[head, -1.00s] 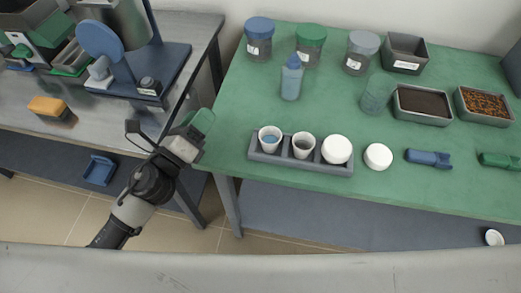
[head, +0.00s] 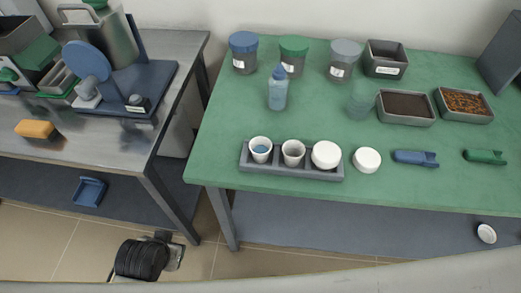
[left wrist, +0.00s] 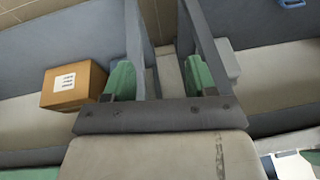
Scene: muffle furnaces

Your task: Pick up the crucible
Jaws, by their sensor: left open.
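Two open white crucible-like cups sit in a grey rack (head: 292,173) on the green table, in its left and middle places. The left cup (head: 260,149) holds something blue and the middle cup (head: 293,153) something grey. A round white piece (head: 326,155) fills the right place. Another round white piece (head: 367,160) lies beside the rack. A small white cup (head: 486,233) is on the lower shelf at right. My left gripper (left wrist: 158,80) is open and empty, with green finger pads apart. In the head view its wrist is low, left of the green table; its fingers are not clear there.
The green table (head: 230,110) also bears jars, a blue bottle (head: 278,90), trays and blue and green pieces. A metal bench (head: 130,145) with equipment stands left, a floor gap between. A cardboard box (left wrist: 73,86) shows in the left wrist view.

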